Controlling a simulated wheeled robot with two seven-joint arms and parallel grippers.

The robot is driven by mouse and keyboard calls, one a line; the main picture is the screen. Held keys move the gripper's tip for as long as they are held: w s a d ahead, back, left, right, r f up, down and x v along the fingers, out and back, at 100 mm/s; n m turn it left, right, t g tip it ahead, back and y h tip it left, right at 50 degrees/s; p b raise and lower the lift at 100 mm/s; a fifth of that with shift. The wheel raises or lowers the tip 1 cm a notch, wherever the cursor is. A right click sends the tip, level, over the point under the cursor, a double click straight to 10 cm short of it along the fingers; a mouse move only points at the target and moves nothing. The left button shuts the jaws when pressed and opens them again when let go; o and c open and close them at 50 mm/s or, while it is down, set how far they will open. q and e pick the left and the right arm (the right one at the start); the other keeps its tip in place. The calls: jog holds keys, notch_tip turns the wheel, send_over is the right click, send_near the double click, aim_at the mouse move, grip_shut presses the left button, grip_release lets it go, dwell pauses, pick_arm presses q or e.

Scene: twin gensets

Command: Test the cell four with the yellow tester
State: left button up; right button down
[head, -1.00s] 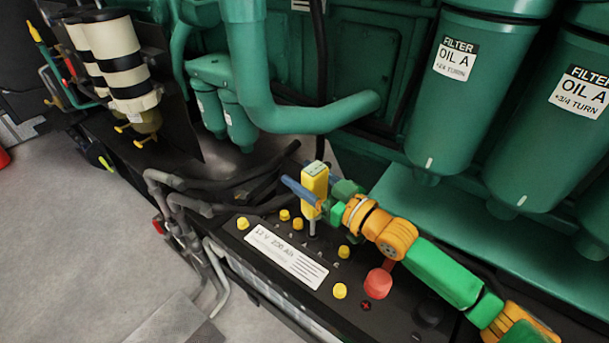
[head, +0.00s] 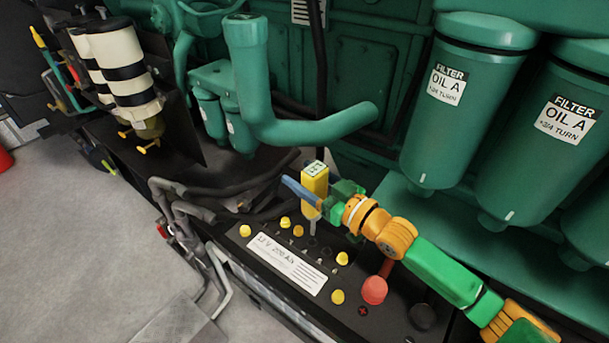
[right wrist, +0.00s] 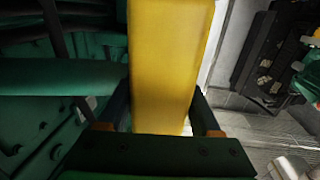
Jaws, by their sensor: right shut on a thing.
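The yellow tester (head: 315,182) is upright above the battery (head: 352,318), with a pale top face bearing dark marks that I cannot read surely. My right gripper (head: 318,198) is shut on its body. In the right wrist view the yellow body (right wrist: 168,70) stands between the fingers. The tester's thin grey probe (head: 312,228) points down at the battery top, near the row of cell openings. I cannot tell whether its tip is inside an opening, or which one. The cell numbers are too small to read. My left gripper is not in view.
Several yellow caps (head: 342,258) sit on the battery around a white label (head: 287,263). A red terminal cover (head: 374,290) is near its right part. Green oil filters (head: 459,100) and a thick green pipe (head: 250,85) stand behind.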

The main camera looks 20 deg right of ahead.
pick_arm(q)
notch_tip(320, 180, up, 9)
jog(key=p, duration=0.8)
pick_arm(e)
jog(key=s+a+r, duration=0.1)
jog(key=s+a, duration=0.7)
jog(key=a, duration=0.2)
jog(key=shift+a+r, duration=0.15)
jog(key=shift+r, duration=0.05)
